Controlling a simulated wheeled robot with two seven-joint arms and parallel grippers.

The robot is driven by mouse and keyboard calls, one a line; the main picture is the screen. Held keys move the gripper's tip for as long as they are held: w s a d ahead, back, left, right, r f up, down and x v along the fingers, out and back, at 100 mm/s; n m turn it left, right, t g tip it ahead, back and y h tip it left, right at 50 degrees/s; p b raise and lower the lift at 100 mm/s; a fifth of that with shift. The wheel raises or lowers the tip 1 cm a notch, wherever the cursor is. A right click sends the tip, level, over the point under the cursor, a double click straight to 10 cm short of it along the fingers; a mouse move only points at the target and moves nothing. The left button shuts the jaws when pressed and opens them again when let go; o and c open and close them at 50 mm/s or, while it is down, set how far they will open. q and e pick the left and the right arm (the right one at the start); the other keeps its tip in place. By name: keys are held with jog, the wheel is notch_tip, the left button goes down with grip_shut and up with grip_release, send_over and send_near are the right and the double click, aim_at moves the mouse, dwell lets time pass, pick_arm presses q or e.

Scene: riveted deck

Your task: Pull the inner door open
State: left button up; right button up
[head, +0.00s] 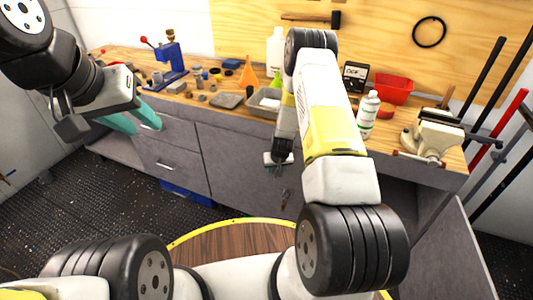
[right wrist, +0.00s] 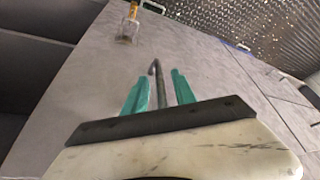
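The inner door is a grey panel (head: 240,170) in the front of the workbench, and it looks closed. In the right wrist view the grey door panel (right wrist: 225,100) fills most of the picture. A thin dark metal bar (right wrist: 158,82), apparently its handle, stands between the teal fingertips. My right gripper (head: 275,170) is in front of the door; in the right wrist view its fingers (right wrist: 158,90) are apart on both sides of the bar, with small gaps showing. My left gripper (head: 134,118) is open and empty, in front of the drawers at the left.
Drawers with metal handles (head: 165,165) are left of the door. A small item with a yellowish handle (right wrist: 130,22) is against the panel. The benchtop holds a vise (head: 432,135), a red bin (head: 393,88) and a spray can (head: 367,114). Dark floor mat (head: 75,200) is clear at left.

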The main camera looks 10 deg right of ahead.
jog(key=shift+x, duration=0.8)
grip_shut()
dwell(0.9)
